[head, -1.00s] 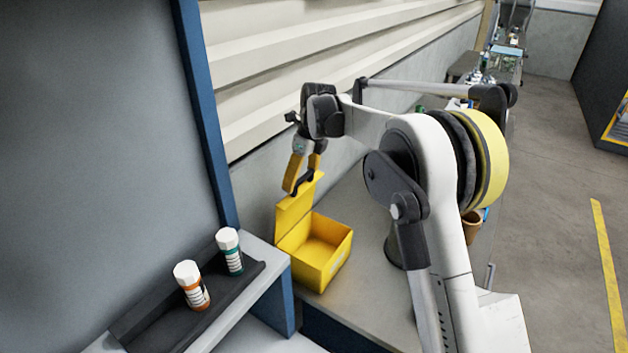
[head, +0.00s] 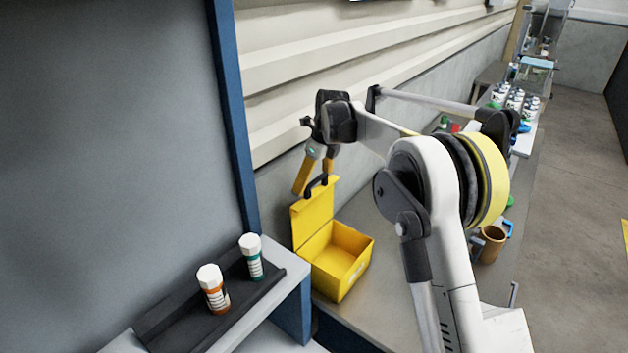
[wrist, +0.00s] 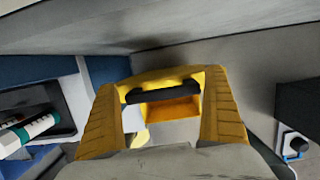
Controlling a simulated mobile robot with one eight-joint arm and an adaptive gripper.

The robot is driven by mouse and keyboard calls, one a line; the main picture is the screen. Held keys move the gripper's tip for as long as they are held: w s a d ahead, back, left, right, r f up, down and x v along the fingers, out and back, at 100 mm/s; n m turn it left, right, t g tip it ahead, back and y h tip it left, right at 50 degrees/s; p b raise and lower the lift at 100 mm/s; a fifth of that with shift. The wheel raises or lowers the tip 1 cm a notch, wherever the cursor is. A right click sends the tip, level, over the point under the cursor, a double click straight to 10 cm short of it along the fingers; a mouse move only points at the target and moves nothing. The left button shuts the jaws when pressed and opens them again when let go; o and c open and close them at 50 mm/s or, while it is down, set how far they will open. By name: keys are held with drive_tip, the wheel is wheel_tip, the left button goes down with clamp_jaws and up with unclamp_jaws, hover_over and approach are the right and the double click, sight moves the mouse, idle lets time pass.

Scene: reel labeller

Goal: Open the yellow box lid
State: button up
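The yellow box (head: 345,270) sits on the grey bench with its inside empty in the head view. Its lid (head: 314,217) stands raised, roughly upright, at the box's left side, with a black handle (head: 317,184) at its top edge. My gripper (head: 314,178) is at the top of the lid, around or just above the handle. In the wrist view my two yellow fingers are spread apart, with the black handle (wrist: 163,92) lying between and beyond them. The fingers do not look closed on it. Whether they touch the lid cannot be told.
An orange-labelled bottle (head: 213,289) and a green-labelled bottle (head: 251,257) stand in a dark tray (head: 183,325) at the lower left. A wall (head: 370,55) runs close behind my gripper. A brown mug (head: 489,244) and several bottles are farther along the bench.

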drive_tip(key=v, duration=1.2)
drive_tip(key=s+d+f+n+t+b, duration=0.1)
drive_tip(key=s+d+n+b, duration=0.45)
drive_tip(key=s, duration=0.35)
drive_tip(key=s+d+f+n+t+b, duration=0.2)
drive_tip(key=s+d+n+b, duration=0.25)
drive_tip(key=s+n, duration=0.4)
drive_tip(key=s+d+f+n+t+h+b, duration=0.1)
drive_tip(key=s+d+f+n+b, duration=0.2)
drive_tip(key=s+f, duration=0.6)
drive_tip(key=s+d+f+n+t+h+b, duration=0.1)
drive_tip(key=s+d+f+n+b, duration=0.3)
drive_tip(key=s+f+n, duration=0.4)
drive_tip(key=s+f, duration=0.2)
drive_tip(key=s, duration=0.3)
drive_tip(key=shift+d+n+t, duration=0.15)
drive_tip(key=shift+n+t, duration=0.15)
